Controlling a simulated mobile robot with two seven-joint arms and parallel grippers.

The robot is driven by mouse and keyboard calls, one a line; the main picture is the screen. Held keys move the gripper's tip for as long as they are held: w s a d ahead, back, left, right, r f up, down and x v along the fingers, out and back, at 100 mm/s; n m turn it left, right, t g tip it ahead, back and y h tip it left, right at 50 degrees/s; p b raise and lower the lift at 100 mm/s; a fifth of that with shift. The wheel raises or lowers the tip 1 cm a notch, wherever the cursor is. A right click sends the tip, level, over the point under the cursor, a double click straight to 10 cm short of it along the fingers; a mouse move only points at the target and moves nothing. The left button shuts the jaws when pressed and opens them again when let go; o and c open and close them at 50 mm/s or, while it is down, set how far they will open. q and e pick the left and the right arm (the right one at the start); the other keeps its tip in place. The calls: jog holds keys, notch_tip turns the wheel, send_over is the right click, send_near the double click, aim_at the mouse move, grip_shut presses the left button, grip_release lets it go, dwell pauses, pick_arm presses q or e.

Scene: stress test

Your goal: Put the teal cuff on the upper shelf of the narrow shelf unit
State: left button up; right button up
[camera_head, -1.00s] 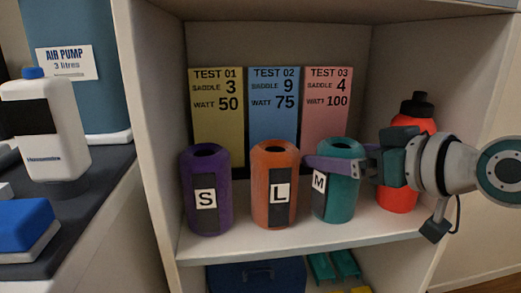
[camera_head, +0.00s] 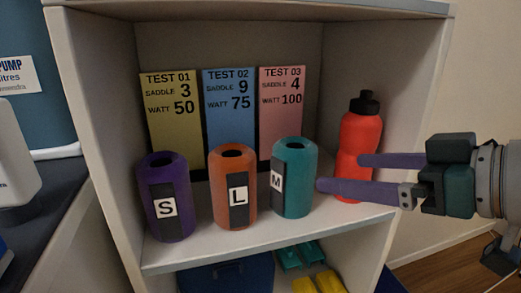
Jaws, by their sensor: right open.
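The teal cuff (camera_head: 296,180), marked M, stands upright on the upper shelf (camera_head: 215,248) of the narrow shelf unit (camera_head: 88,135). It is at the right end of a row with an orange cuff (camera_head: 227,185) marked L and a purple cuff (camera_head: 160,200) marked S. My right gripper (camera_head: 340,173) is open and empty, with its purple fingers pointing left. Its fingertips are just right of the teal cuff and appear apart from it. The fingers partly cover the red bottle behind them. My left gripper is out of view.
A red bottle (camera_head: 362,135) with a black cap stands at the shelf's right. Yellow, blue and pink test cards (camera_head: 228,110) lean at the back. The lower shelf holds a blue case (camera_head: 228,277) and teal and yellow items. A dark counter (camera_head: 65,195) is at left.

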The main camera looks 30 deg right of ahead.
jog(key=s+a+f+g+h, duration=0.1)
jog(key=s+a+f+g, duration=0.3)
jog(key=s, duration=0.3)
jog(key=s+a+f+g+h, duration=0.1)
jog(key=s+a+f+g, duration=0.4)
jog(key=s+f+g, duration=0.1)
jog(key=shift+s+a+f, duration=0.3)
jog(key=shift+s+f, duration=0.45)
jog(key=shift+s, duration=0.15)
